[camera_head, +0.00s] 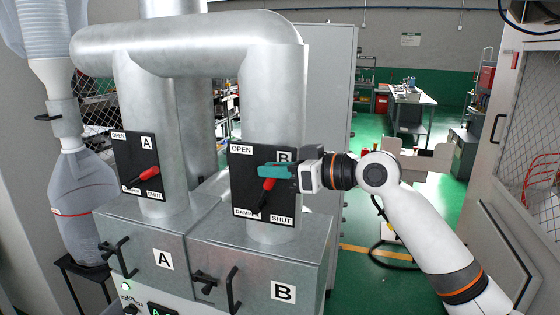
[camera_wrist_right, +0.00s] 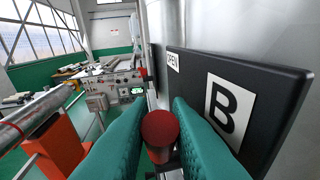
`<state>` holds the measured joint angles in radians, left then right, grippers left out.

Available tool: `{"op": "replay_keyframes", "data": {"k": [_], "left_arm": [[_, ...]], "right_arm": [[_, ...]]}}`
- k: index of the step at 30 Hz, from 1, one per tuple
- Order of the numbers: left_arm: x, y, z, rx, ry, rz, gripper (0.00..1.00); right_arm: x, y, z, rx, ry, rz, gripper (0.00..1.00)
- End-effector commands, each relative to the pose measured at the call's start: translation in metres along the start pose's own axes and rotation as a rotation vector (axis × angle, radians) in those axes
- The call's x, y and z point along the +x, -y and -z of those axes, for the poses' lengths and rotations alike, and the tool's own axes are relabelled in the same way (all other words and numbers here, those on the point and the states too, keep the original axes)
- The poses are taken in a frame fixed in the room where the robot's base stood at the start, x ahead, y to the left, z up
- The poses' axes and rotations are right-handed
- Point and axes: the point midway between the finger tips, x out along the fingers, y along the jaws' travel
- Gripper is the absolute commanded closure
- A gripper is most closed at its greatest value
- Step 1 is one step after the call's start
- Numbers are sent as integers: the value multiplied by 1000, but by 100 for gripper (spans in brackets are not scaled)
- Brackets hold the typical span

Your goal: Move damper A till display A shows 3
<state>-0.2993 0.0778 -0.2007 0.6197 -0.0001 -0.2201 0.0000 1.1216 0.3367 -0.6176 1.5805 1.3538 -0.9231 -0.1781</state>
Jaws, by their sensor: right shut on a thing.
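Damper A's red handle (camera_head: 147,172) sits on the black plate (camera_head: 128,150) marked A, on the left duct; it points right and slightly up, nearer SHUT than OPEN. No gripper is at it. My right gripper (camera_head: 268,171) is at the black plate marked B (camera_head: 240,165). Its teal fingers are shut on damper B's red handle (camera_head: 267,184), whose round end shows between the fingers in the right wrist view (camera_wrist_right: 161,128). Display A (camera_head: 159,310) is cut off by the bottom edge, so its number cannot be read. My left gripper is not in view.
Metal boxes labelled A (camera_head: 145,260) and B (camera_head: 262,290) with black latches stand below the ducts. A clear collection bag (camera_head: 80,195) hangs at the left. A grey cabinet (camera_head: 330,110) stands behind the right duct.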

Motion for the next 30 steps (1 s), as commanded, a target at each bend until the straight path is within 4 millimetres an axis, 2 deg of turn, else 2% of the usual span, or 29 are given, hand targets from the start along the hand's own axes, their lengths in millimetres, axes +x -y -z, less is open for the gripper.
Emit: {"op": "replay_keyframes", "data": {"k": [8,9,10,20,25,30], "left_arm": [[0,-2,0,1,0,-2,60],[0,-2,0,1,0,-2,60],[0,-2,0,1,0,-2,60],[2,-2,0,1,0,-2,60],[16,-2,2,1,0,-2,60],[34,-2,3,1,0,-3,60]], "right_arm": [[0,0,-1,-1,0,2,100],[0,0,-1,-1,0,2,79],[0,0,-1,-1,0,1,74],[-2,0,0,-1,0,1,73],[-23,1,3,-3,1,3,73],[-60,2,4,-4,1,5,73]]}}
